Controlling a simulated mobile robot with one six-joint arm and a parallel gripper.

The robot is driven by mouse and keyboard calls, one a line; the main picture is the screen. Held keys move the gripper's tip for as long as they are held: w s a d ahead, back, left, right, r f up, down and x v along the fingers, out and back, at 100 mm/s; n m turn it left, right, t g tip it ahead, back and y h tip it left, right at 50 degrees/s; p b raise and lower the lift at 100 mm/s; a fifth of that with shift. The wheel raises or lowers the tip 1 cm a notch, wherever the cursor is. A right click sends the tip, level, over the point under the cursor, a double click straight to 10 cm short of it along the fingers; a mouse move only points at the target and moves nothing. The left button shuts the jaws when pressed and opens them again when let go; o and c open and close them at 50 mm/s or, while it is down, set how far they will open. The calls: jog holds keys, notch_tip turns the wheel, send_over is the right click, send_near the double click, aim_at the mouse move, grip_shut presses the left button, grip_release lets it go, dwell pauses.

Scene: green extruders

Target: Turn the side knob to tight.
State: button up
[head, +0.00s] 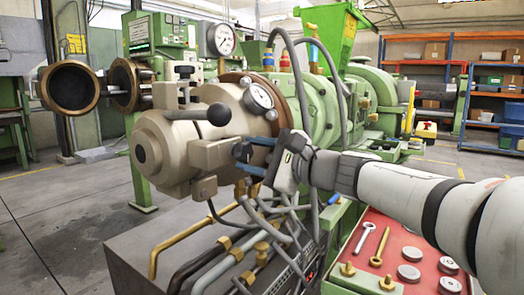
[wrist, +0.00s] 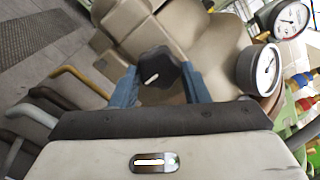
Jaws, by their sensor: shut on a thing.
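The side knob (wrist: 157,72) is dark, with a short white mark on its face, and sits on the beige extruder head (head: 165,150). In the wrist view it is between the two blue fingers of my gripper (wrist: 157,88), which is shut on it. In the head view my gripper (head: 246,160) reaches the side of the beige head from the right, and the knob (head: 240,151) is partly hidden by the fingers. I cannot read any tight or loose marking around the knob.
A dark ball-ended lever (head: 218,114) and a round gauge (head: 260,97) are close above my gripper. Hoses and brass pipes (head: 185,235) run below. A red tray (head: 400,255) with wrenches and round pieces is at the lower right. Open floor is at the left.

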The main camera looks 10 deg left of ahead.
jog(key=shift+m, duration=0.3)
jog(key=o, duration=1)
jog(key=p+v, duration=0.1)
jog(key=v, duration=0.7)
jog(key=shift+p, duration=0.35)
